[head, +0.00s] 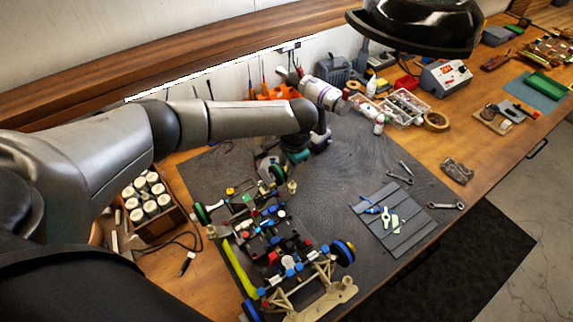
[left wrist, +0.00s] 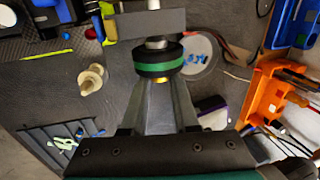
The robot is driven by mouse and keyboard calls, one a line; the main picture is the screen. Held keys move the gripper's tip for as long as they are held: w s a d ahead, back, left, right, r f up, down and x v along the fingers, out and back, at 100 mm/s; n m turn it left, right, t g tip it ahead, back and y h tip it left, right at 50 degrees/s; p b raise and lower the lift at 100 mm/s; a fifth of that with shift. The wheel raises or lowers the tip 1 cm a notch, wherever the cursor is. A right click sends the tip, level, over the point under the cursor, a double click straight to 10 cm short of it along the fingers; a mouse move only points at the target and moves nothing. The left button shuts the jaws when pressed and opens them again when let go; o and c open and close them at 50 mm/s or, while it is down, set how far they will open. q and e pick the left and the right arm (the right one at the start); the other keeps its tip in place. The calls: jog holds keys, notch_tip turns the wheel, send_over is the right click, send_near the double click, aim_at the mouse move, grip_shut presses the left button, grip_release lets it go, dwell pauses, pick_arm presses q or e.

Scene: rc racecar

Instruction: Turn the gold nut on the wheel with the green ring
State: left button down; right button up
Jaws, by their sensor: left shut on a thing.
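The RC car chassis (head: 275,238) lies on the dark mat with wheels at its corners. A wheel with a green ring (head: 279,174) is at its far corner, beside my left gripper (head: 268,160). In the left wrist view this wheel (left wrist: 158,64) is straight ahead of my fingers, with the gold nut (left wrist: 153,79) on its near face. My left gripper (left wrist: 157,83) is shut on the gold nut, whose sides the fingertips partly hide. Another green-ringed wheel (head: 201,213) is at the car's left corner. My right gripper is not in view.
A beige spool-like part (left wrist: 91,79) stands on the mat near the wheel. An orange holder (left wrist: 264,96) is to the right in the wrist view. A grey tray (head: 395,232) with small tools lies right of the car. A box of white-capped bottles (head: 150,205) is at left.

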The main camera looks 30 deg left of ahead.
pick_arm(q)
jog(key=shift+s+d+r+y+p, duration=0.1)
jog(key=shift+d+y+p, duration=0.15)
jog(key=shift+p, duration=0.5)
jog(key=shift+a+t+y+p, duration=0.1)
jog(key=shift+t+y+p, duration=0.3)
jog(key=shift+y+p, duration=0.1)
jog(key=c, duration=0.6)
grip_release()
jog(key=shift+c, duration=0.2)
jog(key=v, duration=1.5)
jog(key=shift+p, duration=0.35)
